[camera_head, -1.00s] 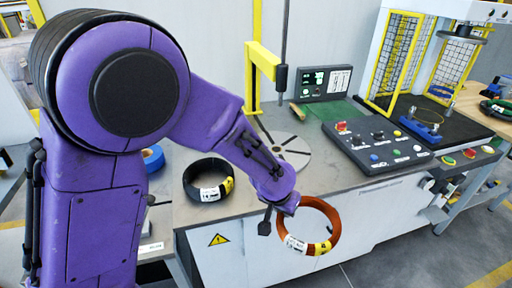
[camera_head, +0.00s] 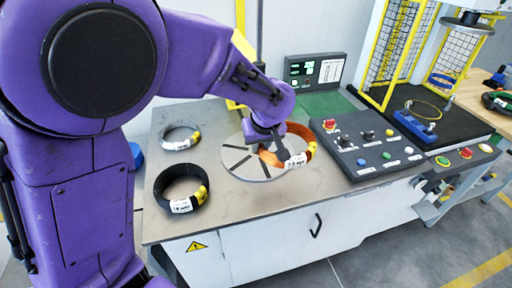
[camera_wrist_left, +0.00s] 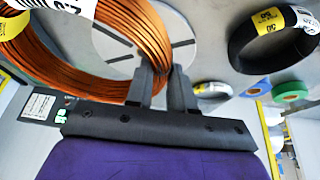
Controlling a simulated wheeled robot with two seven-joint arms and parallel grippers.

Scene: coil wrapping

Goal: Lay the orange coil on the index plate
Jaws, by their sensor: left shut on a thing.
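The orange coil (camera_head: 309,140) has a white and yellow label and is over the right part of the index plate. The index plate (camera_head: 236,168) is a pale round disc with dark slots on the bench. My left gripper (camera_head: 282,154) is shut on the coil's rim, and the coil also shows in the left wrist view (camera_wrist_left: 130,50) between the fingers (camera_wrist_left: 163,75). The coil looks tilted and off to the right of the plate's middle. I cannot tell whether it touches the plate. My right gripper is not in view.
A black coil (camera_head: 166,184) and a grey coil (camera_head: 180,137) lie on the bench left of the plate. A control panel (camera_head: 368,143) stands close on the right. A yellow post (camera_head: 240,20) and a display box (camera_head: 313,70) are behind.

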